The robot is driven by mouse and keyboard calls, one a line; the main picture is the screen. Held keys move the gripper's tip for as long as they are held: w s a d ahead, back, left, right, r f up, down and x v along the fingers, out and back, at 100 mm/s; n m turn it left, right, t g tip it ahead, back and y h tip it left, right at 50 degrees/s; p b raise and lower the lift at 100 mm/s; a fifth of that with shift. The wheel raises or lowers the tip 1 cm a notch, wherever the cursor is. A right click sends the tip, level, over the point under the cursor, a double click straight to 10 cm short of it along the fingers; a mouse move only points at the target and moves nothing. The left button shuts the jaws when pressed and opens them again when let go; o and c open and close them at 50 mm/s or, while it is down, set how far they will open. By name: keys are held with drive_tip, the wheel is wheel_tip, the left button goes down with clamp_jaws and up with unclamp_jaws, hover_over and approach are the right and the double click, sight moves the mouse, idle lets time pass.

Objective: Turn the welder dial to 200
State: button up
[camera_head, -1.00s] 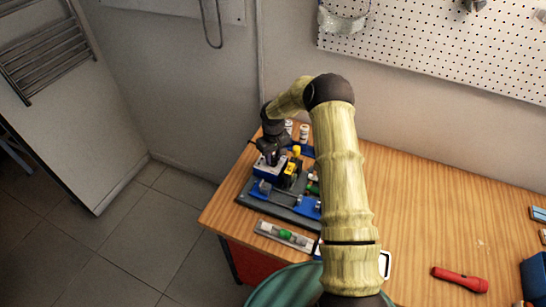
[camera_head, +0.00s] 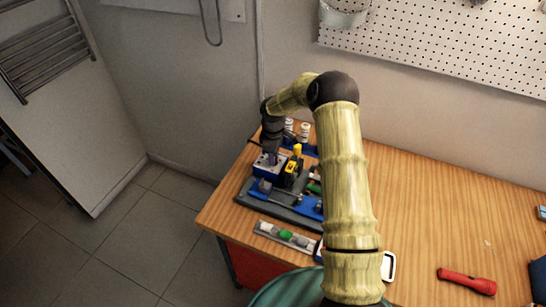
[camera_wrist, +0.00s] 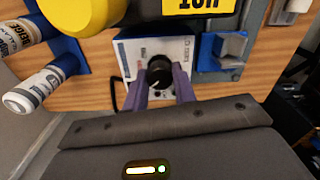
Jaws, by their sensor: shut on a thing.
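The welder (camera_head: 268,168) is a small blue and white box at the back left of the workbench. In the wrist view its white front panel (camera_wrist: 176,49) carries a round black dial (camera_wrist: 159,73) with a light pointer mark. My gripper (camera_wrist: 160,84) is shut on the dial, with one purple finger on each side of it. In the head view my gripper (camera_head: 270,158) reaches down onto the welder from above, and the dial is hidden. The numbers on the dial's scale are too small to read.
A yellow and black tool (camera_head: 292,170) stands right beside the welder. White bottles (camera_head: 304,131) stand behind. The middle of the bench (camera_head: 430,200) is clear.

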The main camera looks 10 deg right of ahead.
drive_tip(key=n, duration=0.3)
drive_tip(key=shift+n, duration=0.3)
drive_tip(key=shift+d+n, duration=0.1)
drive_tip(key=shift+n, duration=1.6)
drive_tip(key=shift+r, duration=0.1)
drive_tip(key=o, duration=1)
drive_tip(key=shift+c, duration=0.2)
wheel_tip(320, 180, up, 17)
drive_tip(key=b, duration=0.4)
drive_tip(key=shift+r, duration=0.15)
